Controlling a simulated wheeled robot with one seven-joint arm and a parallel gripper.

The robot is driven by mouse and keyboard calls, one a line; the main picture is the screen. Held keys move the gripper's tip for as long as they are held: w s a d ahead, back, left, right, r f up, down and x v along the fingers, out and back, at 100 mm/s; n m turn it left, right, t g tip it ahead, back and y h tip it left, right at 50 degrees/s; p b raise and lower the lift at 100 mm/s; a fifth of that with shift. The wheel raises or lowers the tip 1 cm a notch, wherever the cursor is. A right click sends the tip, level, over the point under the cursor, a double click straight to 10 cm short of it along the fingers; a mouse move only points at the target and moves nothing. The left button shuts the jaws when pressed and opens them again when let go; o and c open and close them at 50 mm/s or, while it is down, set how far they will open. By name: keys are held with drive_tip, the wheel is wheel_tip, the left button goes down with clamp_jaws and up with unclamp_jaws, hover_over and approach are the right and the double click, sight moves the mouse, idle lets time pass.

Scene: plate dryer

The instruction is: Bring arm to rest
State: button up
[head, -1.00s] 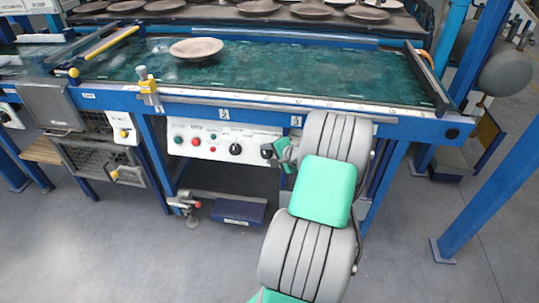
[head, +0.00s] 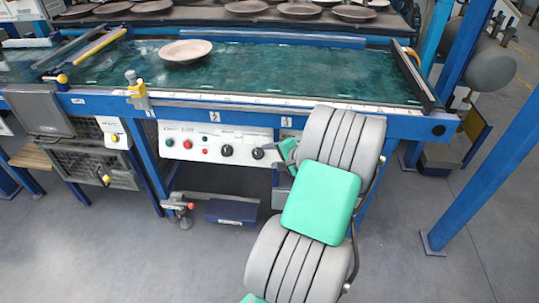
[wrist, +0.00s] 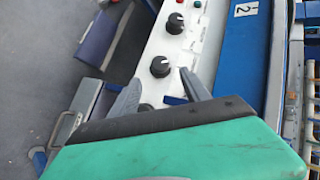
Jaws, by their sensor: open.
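My gripper (wrist: 160,92) shows in the wrist view with its two grey fingers spread apart and nothing between them. It points toward the white control panel (wrist: 165,45) with its black knobs. In the head view, my grey and green arm stands in front of the blue table frame, and the gripper end is mostly hidden behind the arm, beside the right end of the control panel (head: 205,152). I cannot tell whether the fingers touch the panel.
A brown plate (head: 186,51) lies on the green belt table (head: 290,75). Several more plates stand on a rack (head: 230,22) behind. A blue post (head: 490,170) stands at the right. The grey floor (head: 420,275) is clear at the front right.

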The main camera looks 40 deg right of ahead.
drive_tip(key=w+a+r+n+g+y+p, duration=0.1)
drive_tip(key=a+r+n+g+p, duration=0.35)
drive_tip(key=a+r, duration=0.6)
drive_tip(key=w+a+r+n+g+y+p, duration=0.15)
drive_tip(key=a+r+n+p, duration=0.55)
drive_tip(key=a, duration=0.7)
drive_tip(key=s+a+r+n+g+h+p, duration=0.1)
drive_tip(key=s+a+r+n+g+p, duration=0.1)
drive_tip(key=s+a+r+n+p, duration=0.4)
drive_tip(key=s+a+r+p, duration=0.3)
drive_tip(key=s+a+r, duration=0.3)
drive_tip(key=r, duration=0.1)
drive_tip(key=shift+s+a+n+h, duration=0.35)
drive_tip(key=shift+s+a, duration=0.05)
